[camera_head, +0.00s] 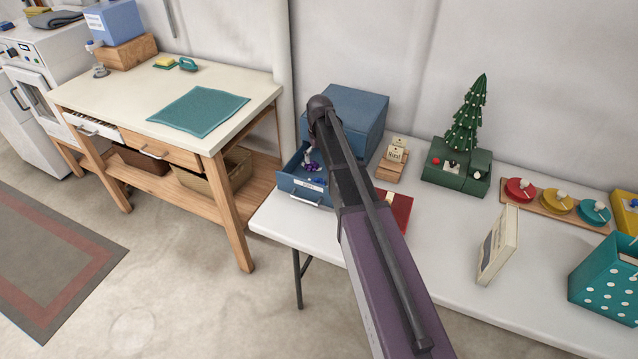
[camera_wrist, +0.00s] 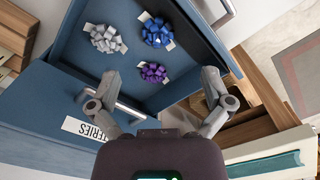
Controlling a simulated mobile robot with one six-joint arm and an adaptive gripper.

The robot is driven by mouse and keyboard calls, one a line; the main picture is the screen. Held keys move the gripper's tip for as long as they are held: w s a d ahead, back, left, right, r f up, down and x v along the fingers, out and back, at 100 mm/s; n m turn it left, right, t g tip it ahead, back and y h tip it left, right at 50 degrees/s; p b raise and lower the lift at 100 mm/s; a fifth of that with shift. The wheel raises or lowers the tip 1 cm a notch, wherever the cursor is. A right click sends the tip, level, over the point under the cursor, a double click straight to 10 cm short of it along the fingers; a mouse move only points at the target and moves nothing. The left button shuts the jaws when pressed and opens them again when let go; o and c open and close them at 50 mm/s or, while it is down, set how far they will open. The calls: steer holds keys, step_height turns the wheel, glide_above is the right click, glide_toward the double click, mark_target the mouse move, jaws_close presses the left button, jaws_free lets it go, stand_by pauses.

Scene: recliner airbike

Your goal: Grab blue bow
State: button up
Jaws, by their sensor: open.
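The blue bow (camera_wrist: 157,33) lies in an open blue drawer (camera_wrist: 84,56), on a small pale card. A silver bow (camera_wrist: 107,39) is to its left and a purple bow (camera_wrist: 153,73) is below it in the wrist view. My gripper (camera_wrist: 160,77) is open and empty, its fingers spread to either side of the purple bow in the picture; the blue bow is farther up, beyond the fingertips. The drawer also shows in the head view (camera_head: 290,187), pulled out from the blue cabinet (camera_head: 358,110). My arm partly hides the cabinet and drawer there.
The cabinet stands on a white table (camera_head: 450,240). Near it are a small wooden card holder (camera_head: 391,170), a red flat item (camera_head: 398,208) and a green box with a small tree (camera_head: 466,120). A wooden workbench (camera_head: 233,105) stands left of the drawer.

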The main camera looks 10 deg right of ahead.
mark_target(317, 179)
steer(key=w, duration=0.2)
steer(key=shift+w, duration=0.4)
steer(key=shift+f, duration=0.1)
step_height(317, 179, down, 8)
steer(key=b, duration=0.8)
steer(key=shift+f+b, duration=0.2)
steer(key=shift+b, duration=0.1)
steer(key=shift+f, duration=0.15)
steer(key=shift+a+f+b, duration=0.1)
steer(key=shift+f+b, duration=2.35)
steer(key=shift+b, duration=0.15)
steer(key=c, duration=0.6)
